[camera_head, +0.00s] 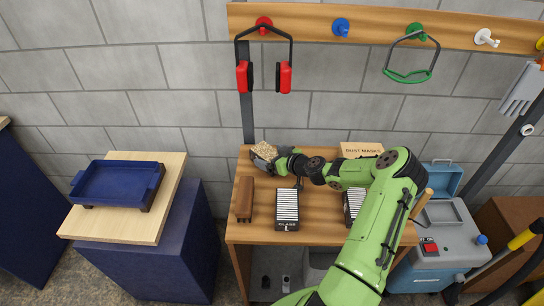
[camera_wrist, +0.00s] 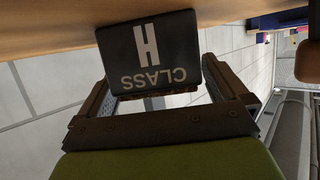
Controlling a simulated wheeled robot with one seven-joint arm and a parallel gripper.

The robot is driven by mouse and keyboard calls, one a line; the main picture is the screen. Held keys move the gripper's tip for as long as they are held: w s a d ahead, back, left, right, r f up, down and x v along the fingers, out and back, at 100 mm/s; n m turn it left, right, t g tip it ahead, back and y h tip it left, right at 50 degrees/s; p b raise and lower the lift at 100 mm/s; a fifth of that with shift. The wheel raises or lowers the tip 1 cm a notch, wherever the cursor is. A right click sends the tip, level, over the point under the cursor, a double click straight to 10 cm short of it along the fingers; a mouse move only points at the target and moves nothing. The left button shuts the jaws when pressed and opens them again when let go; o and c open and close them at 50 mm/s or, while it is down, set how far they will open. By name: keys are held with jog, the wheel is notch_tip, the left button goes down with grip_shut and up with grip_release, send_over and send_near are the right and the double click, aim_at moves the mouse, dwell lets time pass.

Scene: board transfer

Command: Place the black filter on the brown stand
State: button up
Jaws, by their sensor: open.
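The black filter (camera_wrist: 148,50), marked CLASS H, shows upside down between the fingers of my gripper (camera_wrist: 165,98) in the wrist view. The fingers are apart, one on each side; I cannot tell whether either touches it. In the head view my gripper (camera_head: 277,160) reaches left over the back of the workbench, at a dark body with a grainy tan top (camera_head: 264,149), which seems to be this filter. The brown stand (camera_head: 244,198) is a long low block at the bench's left edge, in front of my gripper, with its top bare.
Two dark boxes with white ribbed tops, a left one (camera_head: 287,208) and a right one (camera_head: 352,203), stand on the workbench (camera_head: 262,232). My arm partly covers the right one. A dust mask box (camera_head: 361,149) is behind. A blue tray (camera_head: 118,184) sits on a separate cabinet at left.

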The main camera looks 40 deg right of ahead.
jog(key=shift+s+d+r, duration=0.1)
jog(key=shift+s+r, duration=0.15)
jog(key=v, duration=1.1)
jog(key=shift+f, duration=0.1)
jog(key=s+a+r+n+g, duration=0.2)
jog(key=a+r+g, duration=0.2)
jog(key=a, duration=0.5)
jog(key=s+a+r+n+g, duration=0.1)
jog(key=s+a+r+g, duration=0.2)
jog(key=a, duration=0.7)
jog(key=s+a+r+m, duration=0.1)
jog(key=s+a+r, duration=0.1)
jog(key=s, duration=0.4)
jog(key=s+a+r+m+h, duration=0.1)
jog(key=s+a+r+m, duration=0.1)
jog(key=s+r, duration=0.3)
jog(key=s+a+r+m, duration=0.1)
jog(key=s+a+r, duration=0.3)
jog(key=s, duration=0.2)
jog(key=shift+s+r+m+g+h, duration=0.2)
jog(key=shift+s+m+g+h, duration=0.1)
jog(key=shift+s+h, duration=0.1)
jog(key=shift+s, duration=0.1)
